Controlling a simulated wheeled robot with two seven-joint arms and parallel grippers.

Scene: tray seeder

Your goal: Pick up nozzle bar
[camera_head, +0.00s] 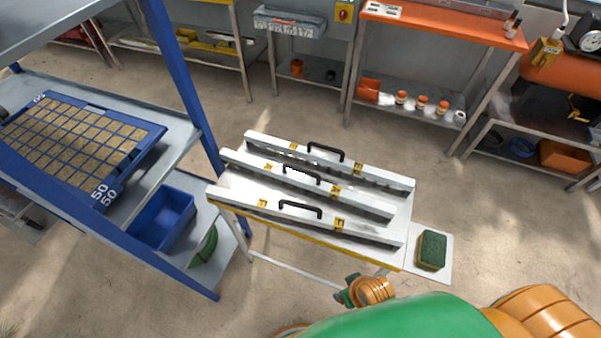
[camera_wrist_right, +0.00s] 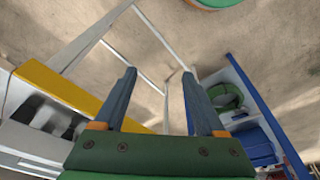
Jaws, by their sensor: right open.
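Three long pale metal nozzle bars lie side by side on a small stand (camera_head: 236,207) in the head view: a back bar (camera_head: 385,178), a middle bar (camera_head: 312,189) and a front bar (camera_head: 370,238). Each has a black arched handle on top and yellow labels. My right gripper (camera_head: 346,296) shows small in front of the stand's front edge, apart from the bars. In the right wrist view my right gripper (camera_wrist_right: 158,74) has its two fingers apart, with nothing between them. My left gripper is out of view.
A blue-framed rack (camera_head: 182,80) stands left, with a blue seed tray (camera_head: 140,127) above and a blue bin (camera_head: 163,218) below. A green sponge (camera_head: 432,248) lies on the stand's right side plate. Open floor lies between.

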